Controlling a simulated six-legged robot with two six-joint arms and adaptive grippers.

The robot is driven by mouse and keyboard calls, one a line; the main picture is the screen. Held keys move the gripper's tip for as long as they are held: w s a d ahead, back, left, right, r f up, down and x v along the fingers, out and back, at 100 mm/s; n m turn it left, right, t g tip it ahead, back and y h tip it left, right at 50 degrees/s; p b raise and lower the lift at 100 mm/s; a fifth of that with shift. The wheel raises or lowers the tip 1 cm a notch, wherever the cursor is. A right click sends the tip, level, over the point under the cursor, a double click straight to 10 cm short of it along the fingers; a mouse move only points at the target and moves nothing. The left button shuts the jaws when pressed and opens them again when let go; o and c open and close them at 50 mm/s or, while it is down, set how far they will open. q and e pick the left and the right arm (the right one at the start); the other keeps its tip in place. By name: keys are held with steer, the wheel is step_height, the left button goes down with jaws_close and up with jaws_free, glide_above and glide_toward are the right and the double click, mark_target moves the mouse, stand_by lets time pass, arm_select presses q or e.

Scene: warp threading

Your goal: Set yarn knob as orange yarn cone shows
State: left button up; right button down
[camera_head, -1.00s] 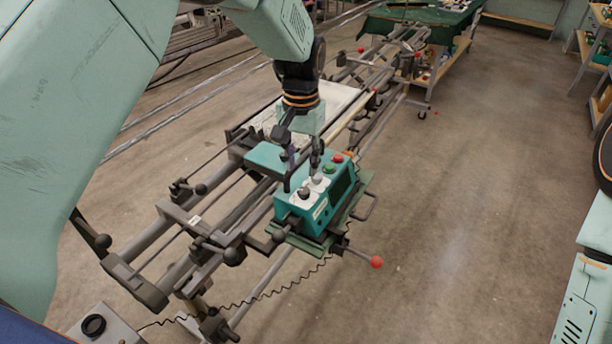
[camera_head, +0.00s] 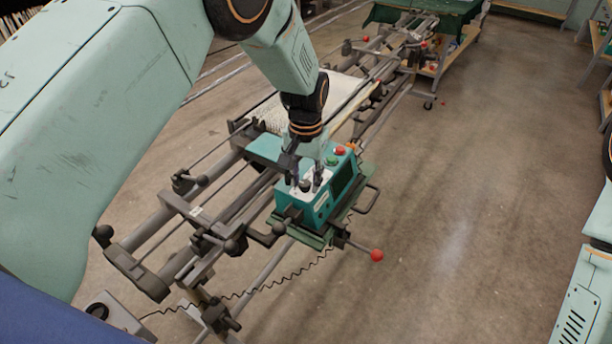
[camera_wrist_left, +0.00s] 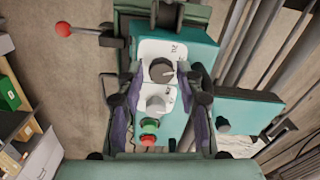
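A teal control box (camera_head: 318,208) sits on the loom frame, with a white panel and two knobs on top. The dark knob (camera_head: 305,186) shows in the left wrist view (camera_wrist_left: 162,70), nearer the panel's far end. A pale grey knob (camera_wrist_left: 157,102) is beside it. My left gripper (camera_head: 307,180) is low over the box; in the left wrist view (camera_wrist_left: 164,74) its fingers stand apart on either side of the dark knob. I cannot tell if they touch it. I see no orange yarn cone. My right gripper is out of view.
A green button (camera_wrist_left: 149,126) and a red button (camera_wrist_left: 148,140) are on the same box. A red-ball lever (camera_head: 376,255) sticks out in front. Loom rails run behind and left. A green-covered table (camera_head: 460,12) stands at the back.

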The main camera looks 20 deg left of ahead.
arm_select(q)
steer(key=shift+s, duration=0.1)
steer(key=shift+a, duration=0.1)
steer(key=shift+c, duration=0.8)
jaws_close()
steer(key=m+p, duration=0.2)
steer(key=m, duration=0.1)
steer(key=shift+m, duration=0.4)
steer(key=m+p, duration=0.1)
steer(key=m, duration=0.2)
steer(key=shift+m, duration=0.3)
steer(key=m+p, duration=0.1)
steer(key=m, duration=0.3)
steer(key=shift+s+m, duration=0.1)
steer(key=shift+m, duration=0.2)
steer(key=shift+f+m+p, duration=0.15)
steer(key=shift+m+p, duration=0.3)
steer(key=shift+m, duration=1.45)
